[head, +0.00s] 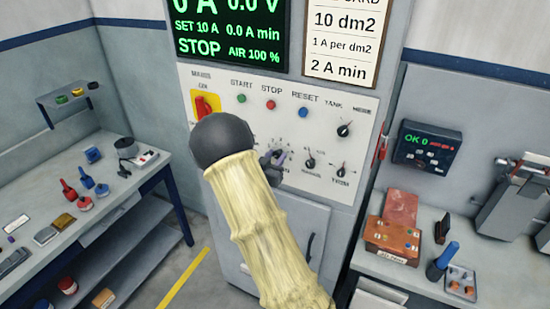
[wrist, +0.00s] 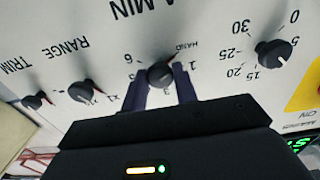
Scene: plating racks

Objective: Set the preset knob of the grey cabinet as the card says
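The grey cabinet (head: 340,190) stands mid-picture in the head view. Its white card (head: 343,42) reads "10 dm2", "1 A per dm2", "2 A min"; its top line is cut off. The display (head: 228,30) reads "SET 10 A", "0.0 A min", "STOP", "AIR 100 %". My gripper (head: 275,163) is at the lower knob row. In the upside-down wrist view, my gripper (wrist: 160,88) has its fingers apart on either side of a dark knob (wrist: 160,75), marked 1, 6 and HAND. Slim gaps seem to show beside the knob. Its pointer setting is unclear.
Beside that knob are a RANGE knob (wrist: 83,91), a TRIM knob (wrist: 34,101) and a knob with a 0–30 scale (wrist: 273,53). A red-yellow mains switch (head: 205,106) and buttons sit above. Benches stand left and right. My arm hides part of the panel.

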